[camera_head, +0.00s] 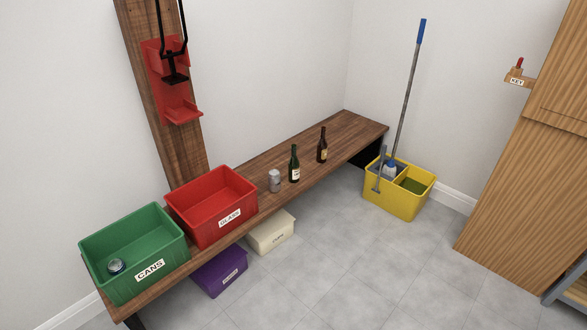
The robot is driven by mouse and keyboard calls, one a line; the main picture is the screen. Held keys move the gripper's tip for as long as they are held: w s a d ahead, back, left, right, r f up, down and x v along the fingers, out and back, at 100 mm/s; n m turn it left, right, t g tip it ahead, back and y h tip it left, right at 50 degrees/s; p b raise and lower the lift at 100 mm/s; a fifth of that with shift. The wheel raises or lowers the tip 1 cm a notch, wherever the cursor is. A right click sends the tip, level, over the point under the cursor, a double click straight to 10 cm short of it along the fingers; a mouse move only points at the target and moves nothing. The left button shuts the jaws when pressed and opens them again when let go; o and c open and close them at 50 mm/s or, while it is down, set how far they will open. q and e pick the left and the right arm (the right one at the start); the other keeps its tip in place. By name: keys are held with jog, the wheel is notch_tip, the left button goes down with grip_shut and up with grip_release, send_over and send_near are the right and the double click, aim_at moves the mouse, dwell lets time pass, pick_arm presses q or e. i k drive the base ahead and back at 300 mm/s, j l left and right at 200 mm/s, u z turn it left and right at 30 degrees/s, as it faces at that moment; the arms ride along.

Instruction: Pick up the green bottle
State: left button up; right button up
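The green bottle (294,165) stands upright on the wooden bench (350,128), with a pale label on its lower part. A silver can (274,181) stands just to its left. A dark brown bottle (322,146) stands upright to its right and farther back. Neither of my grippers shows in the head view.
A green bin marked CANS (175,256), with a can inside, and a red bin marked GLASS (205,232) sit on the bench's left end. Purple (226,279) and cream (271,239) boxes are below. A yellow mop bucket (390,206) stands right. The grey floor in front is clear.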

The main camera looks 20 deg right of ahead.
aim_at(294, 164)
jog(key=i+l+u, duration=0.15)
jog(key=i+l, duration=0.2)
jog(key=i+l+u, duration=0.15)
jog(key=i+l, duration=0.25)
jog(key=i+l+u, duration=0.1)
jog(key=i+l, duration=0.2)
jog(key=l, duration=0.2)
jog(key=i+l+u, duration=0.15)
jog(key=i+l, duration=0.2)
jog(key=l, duration=0.15)
